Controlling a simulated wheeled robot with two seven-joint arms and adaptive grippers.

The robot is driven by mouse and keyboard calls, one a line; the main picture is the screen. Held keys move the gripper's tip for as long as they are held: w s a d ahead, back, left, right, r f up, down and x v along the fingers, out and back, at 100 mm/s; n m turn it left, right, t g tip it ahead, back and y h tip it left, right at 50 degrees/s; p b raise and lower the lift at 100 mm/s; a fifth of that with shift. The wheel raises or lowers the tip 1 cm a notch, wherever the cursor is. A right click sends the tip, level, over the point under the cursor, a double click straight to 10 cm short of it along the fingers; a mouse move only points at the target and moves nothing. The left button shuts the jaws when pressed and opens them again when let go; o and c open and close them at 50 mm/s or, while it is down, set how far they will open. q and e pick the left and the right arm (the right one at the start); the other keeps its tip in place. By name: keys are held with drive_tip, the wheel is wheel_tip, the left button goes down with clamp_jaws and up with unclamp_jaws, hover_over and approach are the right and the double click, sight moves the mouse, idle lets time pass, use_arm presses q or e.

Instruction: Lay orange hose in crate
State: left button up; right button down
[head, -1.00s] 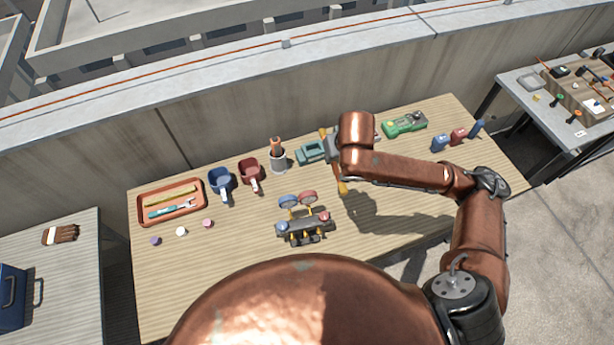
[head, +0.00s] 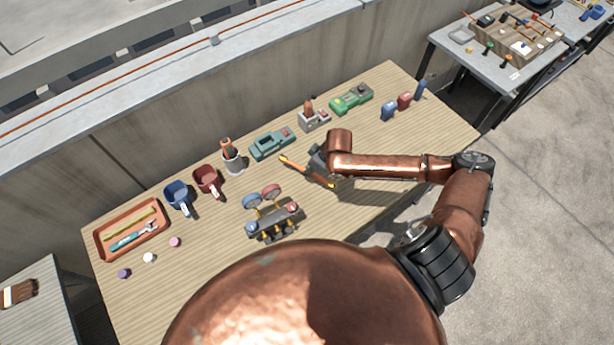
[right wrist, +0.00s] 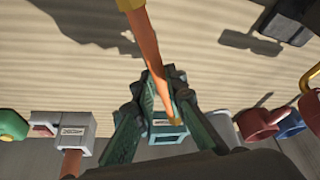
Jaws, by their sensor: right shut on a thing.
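The orange hose (head: 297,167), short with yellow ends, is gripped above the wooden table (head: 355,215). My right gripper (head: 318,164) is shut on it near the middle, and both hose ends stick out. In the right wrist view the hose (right wrist: 145,45) runs between the fingers of my right gripper (right wrist: 158,88). A tan crate (head: 549,42) with several tools in or on it stands on the grey table at the upper right, well away from the hose. Its inside is hard to make out. My left gripper is not in view.
A gauge manifold (head: 272,220) stands near the hose. Along the back are blue and red mugs (head: 207,182), a tool cup (head: 233,161), a teal device (head: 271,143) and a green device (head: 352,98). An orange tray (head: 103,247) lies left. A gap separates the tables.

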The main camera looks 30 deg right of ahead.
sight(309, 181)
drive_tip(key=shift+f, duration=2.35)
drive_tip(key=shift+f, duration=0.15)
drive_tip(key=c, duration=2)
unclamp_jaws()
drive_tip(key=shift+o, duration=0.2)
